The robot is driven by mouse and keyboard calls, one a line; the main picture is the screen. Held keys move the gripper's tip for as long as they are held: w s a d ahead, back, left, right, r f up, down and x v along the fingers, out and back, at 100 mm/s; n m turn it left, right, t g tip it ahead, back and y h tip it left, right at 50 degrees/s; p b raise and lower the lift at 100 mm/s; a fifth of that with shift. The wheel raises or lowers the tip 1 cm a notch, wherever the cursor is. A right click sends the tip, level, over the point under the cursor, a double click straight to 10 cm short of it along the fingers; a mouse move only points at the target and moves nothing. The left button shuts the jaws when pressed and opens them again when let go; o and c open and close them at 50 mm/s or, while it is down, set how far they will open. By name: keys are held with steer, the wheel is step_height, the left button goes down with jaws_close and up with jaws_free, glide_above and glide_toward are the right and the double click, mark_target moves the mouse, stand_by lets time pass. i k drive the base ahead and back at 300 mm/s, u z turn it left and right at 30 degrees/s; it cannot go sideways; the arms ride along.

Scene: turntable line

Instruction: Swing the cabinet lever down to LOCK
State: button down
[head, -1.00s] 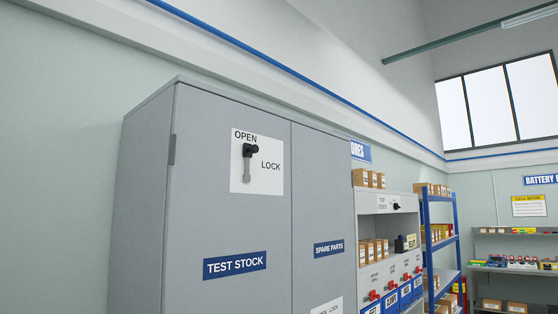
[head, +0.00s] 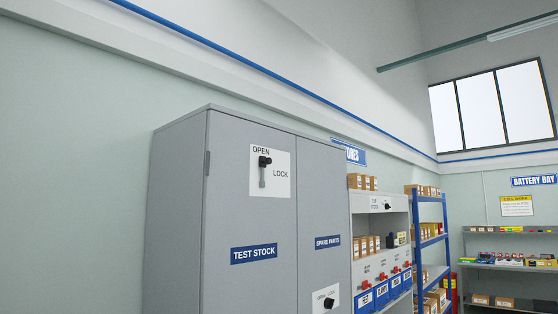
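The tall grey cabinet (head: 228,205) stands in the middle of the head view, with TEST STOCK on its left door. The cabinet lever (head: 265,161) is on a white plate (head: 283,187) high on that door. It shows as a black knob with a grey bar (head: 262,180) reaching straight down below it. OPEN is printed above the knob and LOCK to its right. I cannot tell which part turns. My gripper is not in view, and nothing touches the lever.
A second black knob (head: 328,302) on an OPEN/LOCK plate is low on the SPARE PARTS door. Grey shelving (head: 395,222) with boxes and blue bins stands right of the cabinet, then a blue rack (head: 446,235). The wall left of the cabinet is bare. The floor is out of view.

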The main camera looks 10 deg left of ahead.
mark_target(264, 162)
steer(key=k, duration=0.7)
steer(key=u, duration=0.4)
steer(key=i, duration=0.75)
steer(key=u, duration=0.35)
steer(key=i, duration=1.25)
steer(key=z, duration=0.55)
